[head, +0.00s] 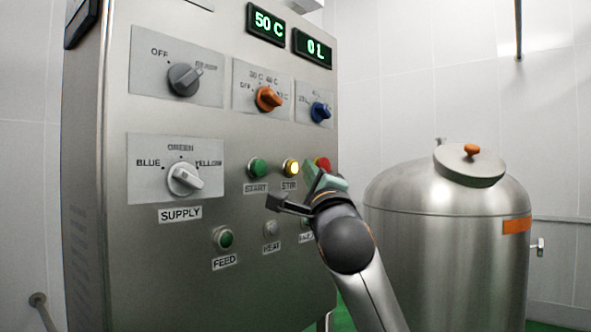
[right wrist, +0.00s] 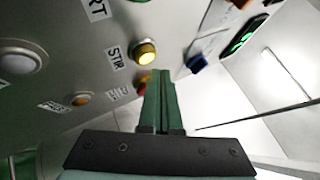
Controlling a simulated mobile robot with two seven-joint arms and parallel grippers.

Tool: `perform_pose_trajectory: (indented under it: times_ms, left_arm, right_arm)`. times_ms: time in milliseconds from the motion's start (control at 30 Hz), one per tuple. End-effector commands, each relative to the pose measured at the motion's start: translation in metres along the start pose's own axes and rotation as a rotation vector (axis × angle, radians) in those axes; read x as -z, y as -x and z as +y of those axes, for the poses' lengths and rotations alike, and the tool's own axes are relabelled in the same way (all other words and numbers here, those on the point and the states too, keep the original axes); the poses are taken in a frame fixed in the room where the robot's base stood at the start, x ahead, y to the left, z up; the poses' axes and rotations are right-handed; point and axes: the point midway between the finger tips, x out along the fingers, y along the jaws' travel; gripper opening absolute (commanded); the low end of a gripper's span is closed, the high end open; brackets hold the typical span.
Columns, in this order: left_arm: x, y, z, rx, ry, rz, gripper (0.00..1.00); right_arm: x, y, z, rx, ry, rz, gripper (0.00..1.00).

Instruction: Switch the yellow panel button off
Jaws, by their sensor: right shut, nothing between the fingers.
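The yellow button (head: 291,167) sits on the steel panel above the label STIR and glows bright. It also glows in the right wrist view (right wrist: 145,53), just left of my fingertips. My right gripper (head: 310,171) is shut and empty, its green fingers pressed together, just right of the yellow button. The fingertips (right wrist: 163,76) look close to the button; I cannot tell whether they touch it. My left gripper is not in view.
A green START button (head: 257,168) is left of the yellow one, and a red button (head: 322,163) is partly hidden by my right gripper. Knobs and a FEED button (head: 223,238) are also on the panel. A steel tank (head: 440,250) stands at right.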

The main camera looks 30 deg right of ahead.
Motion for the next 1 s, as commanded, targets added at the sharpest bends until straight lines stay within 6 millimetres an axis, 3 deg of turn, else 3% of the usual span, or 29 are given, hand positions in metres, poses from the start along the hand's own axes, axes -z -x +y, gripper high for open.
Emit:
perform_pose_trajectory:
  times_ms: [1000]
  left_arm:
    - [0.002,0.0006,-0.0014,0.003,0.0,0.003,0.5]
  right_arm:
    - [-0.0046,-0.0064,0.0046,0.0,0.0,0.0,0.0]
